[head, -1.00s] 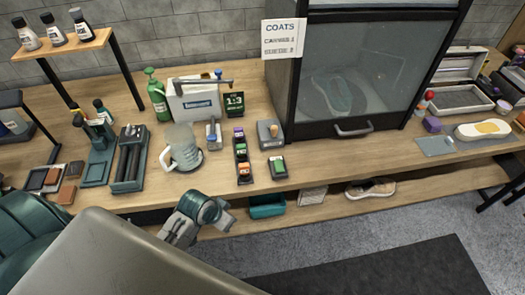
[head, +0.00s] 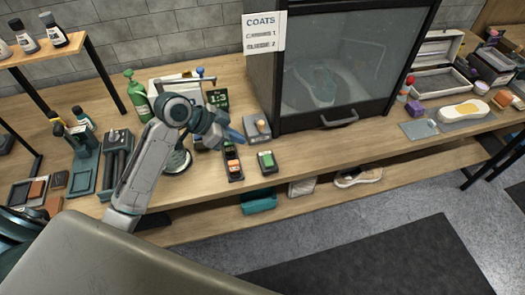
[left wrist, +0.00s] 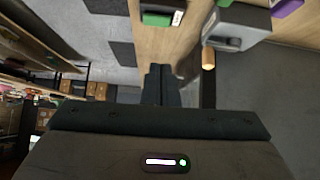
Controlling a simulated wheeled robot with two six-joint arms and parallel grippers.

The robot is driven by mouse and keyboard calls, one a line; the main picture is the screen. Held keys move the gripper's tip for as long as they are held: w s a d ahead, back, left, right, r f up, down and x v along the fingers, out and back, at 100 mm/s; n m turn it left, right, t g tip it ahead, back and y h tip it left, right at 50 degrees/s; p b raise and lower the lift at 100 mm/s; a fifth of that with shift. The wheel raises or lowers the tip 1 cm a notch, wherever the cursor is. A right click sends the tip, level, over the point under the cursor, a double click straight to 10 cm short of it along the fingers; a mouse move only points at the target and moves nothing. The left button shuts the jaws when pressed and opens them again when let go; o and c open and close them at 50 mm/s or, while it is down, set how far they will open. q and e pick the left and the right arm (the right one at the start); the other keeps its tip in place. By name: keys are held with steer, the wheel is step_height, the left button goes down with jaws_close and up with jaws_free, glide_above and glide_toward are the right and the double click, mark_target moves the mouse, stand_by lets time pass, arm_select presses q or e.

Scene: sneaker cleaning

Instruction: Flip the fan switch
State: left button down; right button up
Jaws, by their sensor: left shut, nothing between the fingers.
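A grey box with a small wooden-tipped lever (head: 257,127), which looks like the fan switch, sits on the bench just left of the glass-fronted cabinet. In the left wrist view the grey switch box (left wrist: 238,28) is at the upper right, its wooden-tipped lever pointing toward the bottom of the picture. My left gripper (head: 238,136) is shut and empty, just left of the switch box in the head view. The shut fingers also show in the left wrist view (left wrist: 160,82), left of the lever and apart from it. My right gripper is not in view.
A dark box with a green button (head: 267,162) stands in front of the switch. A narrow rack of small blocks (head: 233,165) is beside it. The cabinet (head: 335,80) with a shoe inside stands to the right. A green bottle (head: 137,97) stands behind my left arm.

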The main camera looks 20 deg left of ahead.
mark_target(263, 158)
arm_select(q)
steer(key=shift+w+r, duration=0.3)
steer(key=shift+r, duration=0.35)
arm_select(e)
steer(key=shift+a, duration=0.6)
